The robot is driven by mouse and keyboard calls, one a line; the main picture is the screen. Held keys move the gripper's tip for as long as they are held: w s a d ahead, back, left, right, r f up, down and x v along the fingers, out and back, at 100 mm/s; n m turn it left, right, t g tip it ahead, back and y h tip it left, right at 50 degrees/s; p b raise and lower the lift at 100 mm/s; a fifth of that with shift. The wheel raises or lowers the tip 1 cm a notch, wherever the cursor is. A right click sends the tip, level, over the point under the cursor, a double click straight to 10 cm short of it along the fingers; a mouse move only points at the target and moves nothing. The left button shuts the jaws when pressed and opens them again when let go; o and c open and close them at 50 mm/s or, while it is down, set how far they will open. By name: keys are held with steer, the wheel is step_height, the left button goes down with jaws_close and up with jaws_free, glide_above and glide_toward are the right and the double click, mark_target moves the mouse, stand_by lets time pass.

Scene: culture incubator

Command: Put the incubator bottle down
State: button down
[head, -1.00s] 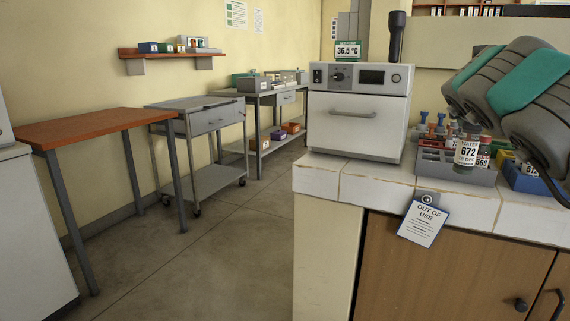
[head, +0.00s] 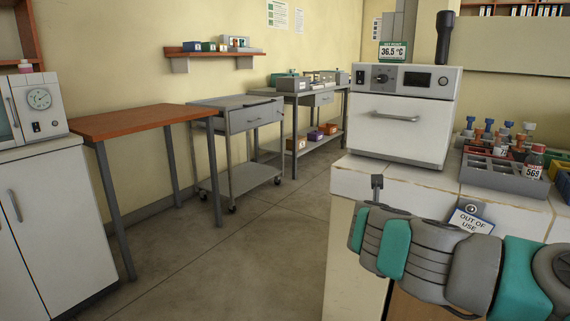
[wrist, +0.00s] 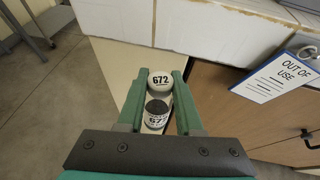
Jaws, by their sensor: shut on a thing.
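The bottle marked 672 (wrist: 157,120) shows in the wrist view between the two green fingers of my gripper (wrist: 159,80), which is shut on it. A round white face reading 672 and a dark round part show on it. Below it in the picture is my dark palm bar. The bottle is held in front of the tiled counter's side, over the floor. In the head view my arm crosses the lower right, and I cannot make out the bottle there. The white incubator (head: 403,115), with a 36.5 °C sign, stands on the counter (head: 425,190), its door shut.
A rack (head: 500,175) with several bottles, one marked 569, is at right on the counter. An out-of-use sign (head: 472,222) hangs at its edge. A bare wooden-topped table (head: 145,122) stands left, a grey trolley (head: 240,120) behind it. Floor between is clear.

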steer(key=w+a+f+n+y, duration=0.1)
steer(key=w+a+f, duration=0.3)
steer(key=a+f, duration=0.3)
steer(key=shift+a+f+t, duration=0.25)
steer(key=shift+f+t, duration=0.15)
steer(key=shift+f, duration=0.15)
steer(key=shift+d, duration=0.1)
